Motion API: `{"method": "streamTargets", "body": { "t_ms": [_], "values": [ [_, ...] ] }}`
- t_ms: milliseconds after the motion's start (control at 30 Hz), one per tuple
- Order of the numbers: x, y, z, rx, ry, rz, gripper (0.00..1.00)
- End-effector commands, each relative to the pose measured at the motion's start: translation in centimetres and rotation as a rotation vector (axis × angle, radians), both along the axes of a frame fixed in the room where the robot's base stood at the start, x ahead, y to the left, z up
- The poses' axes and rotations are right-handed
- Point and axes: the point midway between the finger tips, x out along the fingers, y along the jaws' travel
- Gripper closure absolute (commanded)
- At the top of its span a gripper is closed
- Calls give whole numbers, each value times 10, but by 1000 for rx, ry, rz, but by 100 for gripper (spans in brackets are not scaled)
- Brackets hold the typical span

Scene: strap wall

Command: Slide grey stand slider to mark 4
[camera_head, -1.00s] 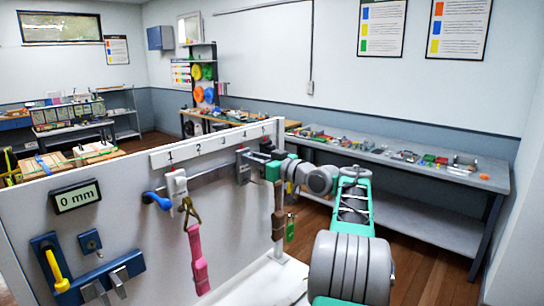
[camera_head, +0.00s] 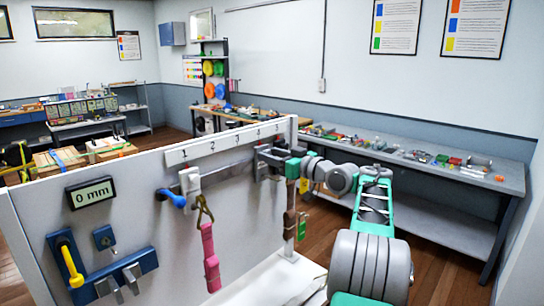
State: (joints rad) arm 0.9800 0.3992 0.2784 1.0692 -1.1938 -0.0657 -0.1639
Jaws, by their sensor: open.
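A rail (camera_head: 228,179) runs along the white panel below a strip of numbers (camera_head: 222,144) reading 1 to 5. A grey slider (camera_head: 256,166) appears on the rail's far part, roughly below 4; its exact mark is hard to tell at this slant. My gripper (camera_head: 269,156) is open at the slider's right side, its dark fingers overlapping it in the picture. I cannot tell whether they touch it or reach around it. A white slider (camera_head: 189,180) with a blue handle (camera_head: 171,198) sits near 1. A display (camera_head: 91,193) reads 0 mm.
A pink strap (camera_head: 209,255) hangs by the white slider. A brown strap (camera_head: 289,225) and green tag (camera_head: 303,222) hang below my gripper. A blue bracket with a yellow handle (camera_head: 70,264) is at lower left. A long bench (camera_head: 480,178) stands behind my arm.

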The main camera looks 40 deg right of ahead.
Motion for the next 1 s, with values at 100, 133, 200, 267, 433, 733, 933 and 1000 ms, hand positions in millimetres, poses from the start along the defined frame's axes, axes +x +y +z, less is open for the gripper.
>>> {"method": "streamTargets", "body": {
  "t_ms": [100, 133, 200, 267, 433, 733, 933, 1000],
  "values": [
    [-19, -6, -4, -1, 0, -5, 56],
    [-25, -7, -5, -1, 0, -5, 56],
    [-40, -11, -5, -1, 0, -6, 56],
    [-52, -13, -4, -1, 0, -6, 56],
    [-71, -16, -2, -1, 0, -4, 56],
    [-73, -16, 0, 0, 0, -2, 56],
    [-73, -19, -22, 12, 90, -7, 56],
    [-73, -40, -52, 18, 201, -74, 56]
  ]
}}
